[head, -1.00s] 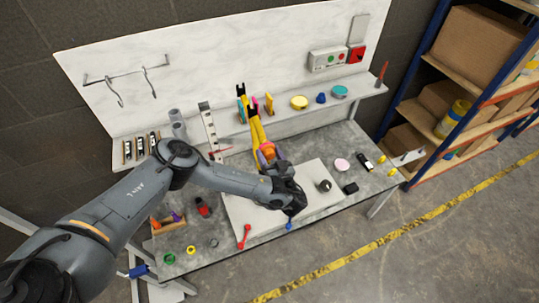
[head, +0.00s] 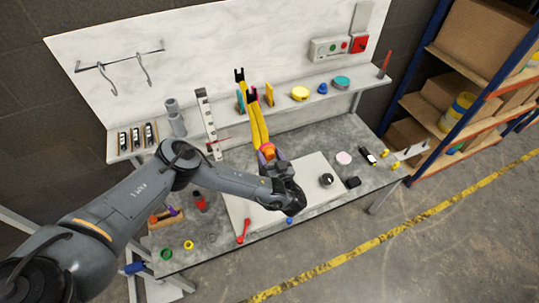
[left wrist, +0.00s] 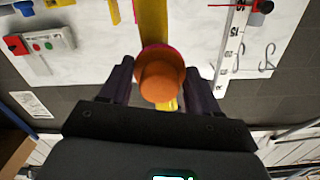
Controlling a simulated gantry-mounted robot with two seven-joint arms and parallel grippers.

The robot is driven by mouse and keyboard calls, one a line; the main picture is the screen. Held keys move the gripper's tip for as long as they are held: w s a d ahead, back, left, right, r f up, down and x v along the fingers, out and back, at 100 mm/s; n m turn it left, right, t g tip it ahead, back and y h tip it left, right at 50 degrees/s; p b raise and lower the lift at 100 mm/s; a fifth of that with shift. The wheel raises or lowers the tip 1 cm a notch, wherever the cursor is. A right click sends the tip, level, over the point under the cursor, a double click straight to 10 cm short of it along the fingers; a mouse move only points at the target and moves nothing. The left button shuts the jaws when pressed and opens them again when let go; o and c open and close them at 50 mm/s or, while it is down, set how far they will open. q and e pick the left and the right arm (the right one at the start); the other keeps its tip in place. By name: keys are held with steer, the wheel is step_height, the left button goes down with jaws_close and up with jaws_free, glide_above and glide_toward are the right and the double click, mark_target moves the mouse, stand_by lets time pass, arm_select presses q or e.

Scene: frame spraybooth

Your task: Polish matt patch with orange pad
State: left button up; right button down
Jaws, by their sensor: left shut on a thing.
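My left gripper (head: 268,156) is shut on a round orange piece, which I take for the orange pad (left wrist: 160,80). In the left wrist view the pad sits between the two dark fingers, with a pinkish rim behind it. A long yellow two-pronged part (head: 257,122) with dark ends rises just beyond the pad. A yellow bar of it (left wrist: 152,22) also runs behind the pad in the left wrist view. Pad and yellow part overlap; I cannot tell whether they touch or are joined. I cannot make out a matt patch. My right gripper is not in view.
A white board (head: 238,211) lies on the grey bench (head: 215,237), with a dark knob (head: 326,180) on it. A pink disc (head: 343,158) lies to the right. The back shelf (head: 365,82) holds a yellow disc (head: 300,93) and a teal disc (head: 342,82).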

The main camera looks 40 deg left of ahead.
arm_select(q)
steer(key=shift+f+b, duration=0.3)
steer(key=shift+f, duration=0.45)
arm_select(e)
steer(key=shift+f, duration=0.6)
arm_select(q)
steer(key=shift+r, duration=0.1)
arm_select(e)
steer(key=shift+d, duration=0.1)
arm_select(q)
steer(key=p+v, duration=0.1)
steer(key=v, duration=0.5)
steer(key=shift+p, duration=0.3)
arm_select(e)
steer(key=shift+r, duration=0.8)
arm_select(q)
steer(key=p+v, duration=0.3)
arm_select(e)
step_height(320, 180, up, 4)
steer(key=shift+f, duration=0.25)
